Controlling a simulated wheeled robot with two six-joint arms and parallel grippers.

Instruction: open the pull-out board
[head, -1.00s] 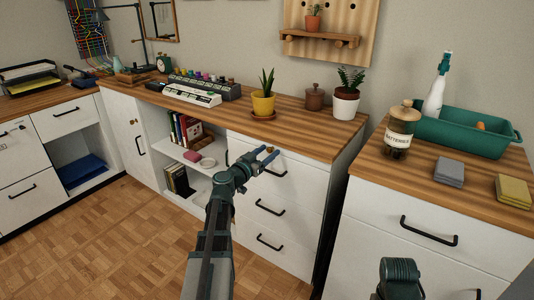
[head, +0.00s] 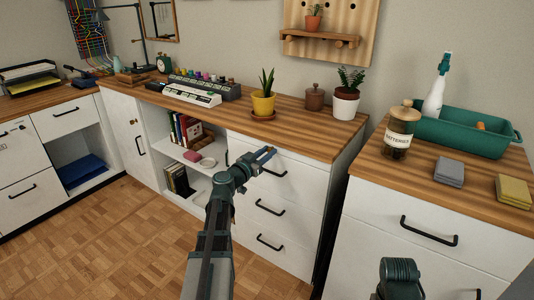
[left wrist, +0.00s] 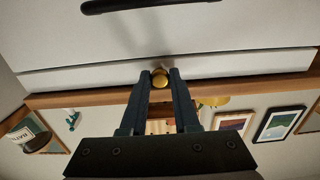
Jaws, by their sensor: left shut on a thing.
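The pull-out board (left wrist: 85,77) shows in the left wrist view as a narrow pale front between the wooden top and the drawer with a black handle. Its small brass knob (left wrist: 160,78) sits between my left fingertips. My left gripper (head: 266,156) is at the upper front of the middle cabinet, just under the wooden top, and it is shut on the knob. In the head view the fingers largely hide the knob. No clear gap shows around the board. My right gripper cannot be seen.
A drawer handle (head: 270,207) and another lie below on the same cabinet. A yellow-potted plant (head: 263,104) stands on the top above the gripper. A right-hand cabinet with a black handle (head: 429,232) stands nearby. The parquet floor (head: 110,240) is clear at the left.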

